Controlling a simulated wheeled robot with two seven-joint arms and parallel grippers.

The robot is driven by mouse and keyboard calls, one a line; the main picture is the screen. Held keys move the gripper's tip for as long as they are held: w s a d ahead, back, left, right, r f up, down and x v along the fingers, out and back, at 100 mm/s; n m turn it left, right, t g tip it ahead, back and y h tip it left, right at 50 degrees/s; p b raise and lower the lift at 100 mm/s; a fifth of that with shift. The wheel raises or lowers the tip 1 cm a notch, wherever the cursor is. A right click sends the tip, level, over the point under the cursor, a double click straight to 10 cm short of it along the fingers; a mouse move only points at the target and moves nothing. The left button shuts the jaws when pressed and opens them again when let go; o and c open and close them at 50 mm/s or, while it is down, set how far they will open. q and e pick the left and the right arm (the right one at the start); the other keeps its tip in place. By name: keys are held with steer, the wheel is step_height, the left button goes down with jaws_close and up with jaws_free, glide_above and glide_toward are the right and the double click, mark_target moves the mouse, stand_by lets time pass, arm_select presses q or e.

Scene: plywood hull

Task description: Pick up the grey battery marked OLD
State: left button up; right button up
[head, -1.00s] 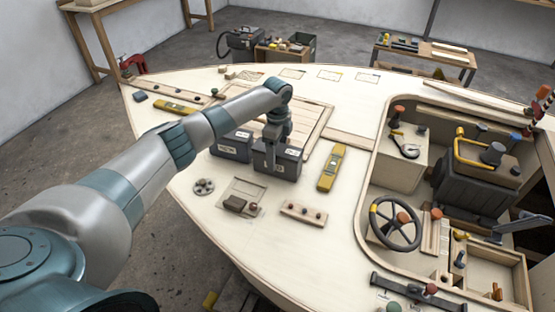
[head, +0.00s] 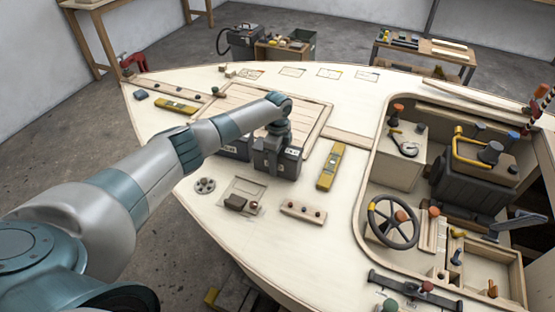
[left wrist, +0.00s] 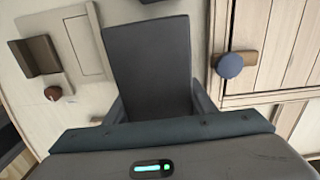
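Two dark grey batteries stand side by side on the deck, the left one (head: 235,152) partly behind my arm and the right one (head: 291,164) under my left gripper (head: 272,163). Their light labels are too small or too covered to read, so I cannot tell which says OLD. In the left wrist view, the plain grey face of a battery (left wrist: 150,60) fills the space between the fingers of my left gripper (left wrist: 160,103). The fingers lie along both its sides; whether they press on it is not clear. My right gripper is not in view.
A yellow level (head: 331,166) lies just right of the batteries. A wooden hatch (head: 307,113) is behind them. The cockpit with a steering wheel (head: 394,222) is at right.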

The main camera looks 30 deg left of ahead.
arm_select(q)
steer(key=c, duration=0.8)
steer(key=shift+r, duration=0.15)
steer(key=shift+w+r+b, duration=0.1)
steer(key=shift+r+b, duration=0.25)
steer(key=shift+r, duration=0.15)
step_height(320, 180, up, 2)
steer(key=shift+r+b, duration=0.15)
steer(key=shift+b, duration=0.45)
steer(key=shift+w+d+r+b, duration=0.65)
steer(key=shift+d+r, duration=0.6)
steer(key=shift+d, duration=0.6)
steer(key=shift+w+d+r+b, duration=0.45)
steer(key=shift+d+r+b, duration=0.35)
steer(key=shift+d+r, duration=0.8)
steer(key=shift+w+d+r+b, duration=0.65)
steer(key=shift+d+r, duration=0.25)
steer(key=shift+d, duration=1.25)
steer(key=shift+s, duration=0.1)
